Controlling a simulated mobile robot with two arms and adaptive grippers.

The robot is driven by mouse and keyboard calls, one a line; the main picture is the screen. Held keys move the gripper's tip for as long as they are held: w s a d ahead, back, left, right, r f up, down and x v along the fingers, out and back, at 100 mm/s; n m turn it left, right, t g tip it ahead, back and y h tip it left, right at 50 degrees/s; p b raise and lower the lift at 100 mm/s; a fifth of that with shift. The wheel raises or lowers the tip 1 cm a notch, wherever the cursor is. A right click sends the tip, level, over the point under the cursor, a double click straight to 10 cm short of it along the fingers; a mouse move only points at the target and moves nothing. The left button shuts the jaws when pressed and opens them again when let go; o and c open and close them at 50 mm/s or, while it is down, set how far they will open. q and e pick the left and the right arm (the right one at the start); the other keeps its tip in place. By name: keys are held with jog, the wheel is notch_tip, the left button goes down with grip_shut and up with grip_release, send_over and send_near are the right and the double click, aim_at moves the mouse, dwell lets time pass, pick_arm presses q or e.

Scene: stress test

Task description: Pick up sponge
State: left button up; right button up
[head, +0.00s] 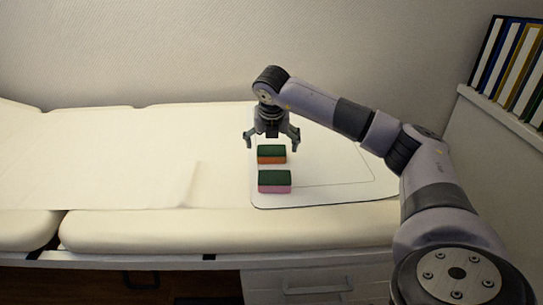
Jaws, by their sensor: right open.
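Two sponges lie on a white board (325,195) on the padded bench. The farther sponge (271,159) has a dark green top and an orange side. The nearer sponge (274,188) has a dark green top and a pink side. My right gripper (272,143) is open and empty, pointing down just above and behind the orange sponge, with its fingers spread to either side. I cannot tell whether a finger touches it. My left gripper is not in view.
The cream padded bench (110,228) has wide free room to the left, covered by a pale sheet (100,165). A wall stands behind it. Binders (515,70) stand on a ledge at the right. A drawer (318,285) sits below the bench.

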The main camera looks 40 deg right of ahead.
aim_at(272, 149)
jog(key=x, duration=0.3)
jog(key=shift+w+d+f, duration=0.15)
jog(key=shift+f, duration=0.1)
jog(key=c, duration=0.8)
